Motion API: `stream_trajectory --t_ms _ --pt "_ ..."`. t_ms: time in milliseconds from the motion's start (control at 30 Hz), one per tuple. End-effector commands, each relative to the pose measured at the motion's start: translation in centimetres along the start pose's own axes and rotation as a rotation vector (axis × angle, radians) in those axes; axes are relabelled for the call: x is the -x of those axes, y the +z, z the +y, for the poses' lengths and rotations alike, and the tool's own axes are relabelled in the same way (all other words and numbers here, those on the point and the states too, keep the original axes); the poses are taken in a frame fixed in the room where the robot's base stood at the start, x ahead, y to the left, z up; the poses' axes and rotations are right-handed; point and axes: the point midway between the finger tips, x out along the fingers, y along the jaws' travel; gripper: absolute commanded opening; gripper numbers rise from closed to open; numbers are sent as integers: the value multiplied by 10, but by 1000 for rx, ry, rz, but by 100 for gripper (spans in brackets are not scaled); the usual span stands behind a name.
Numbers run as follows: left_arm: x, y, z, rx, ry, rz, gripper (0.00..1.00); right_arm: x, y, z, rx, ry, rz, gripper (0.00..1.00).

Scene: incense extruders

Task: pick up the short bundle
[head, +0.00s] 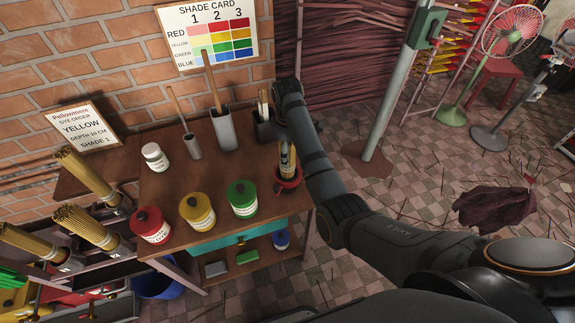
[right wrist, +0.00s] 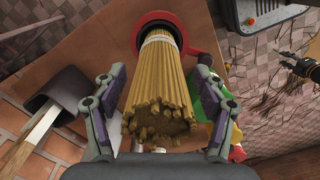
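A bundle of tan sticks with a pale band stands in a red holder (head: 289,184) at the right end of the table. In the right wrist view the bundle (right wrist: 158,100) points its cut ends at the camera, and its lower end is inside the red holder (right wrist: 192,50). My right gripper (right wrist: 159,72) is open, one finger on each side of the bundle, with visible gaps. In the head view my right arm hides most of that gripper. My left gripper cannot be made out; a dark jointed part shows at the right wrist view's right edge.
Red (head: 150,226), yellow (head: 197,214) and green (head: 242,199) jars line the table front. A dark cup with sticks (head: 264,126) stands behind the holder, beside a grey pot (head: 223,132). Larger bundles (head: 88,228) are at the left. A green-grey post (head: 390,90) stands right.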

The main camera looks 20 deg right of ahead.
Motion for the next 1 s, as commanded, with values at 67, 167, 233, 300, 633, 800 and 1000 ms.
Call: stream_trajectory --t_ms 67,167,233,300,633,800,1000 --pt "0 -4 0 0 0 5 40 0 0 0 0 0 0 57" --pt "0 -7 0 0 0 11 40 0 0 0 0 0 0 43" --pt "0 -8 0 1 0 13 40 0 0 0 0 0 0 34" --pt "0 -9 0 1 0 14 40 0 0 0 0 0 0 24" --pt "0 -8 0 1 0 13 40 1 0 0 0 1 1 0" --pt "0 -7 0 1 0 11 40 1 0 0 0 1 1 0" --pt "-4 -5 0 1 0 9 40 17 -1 1 0 4 3 0"
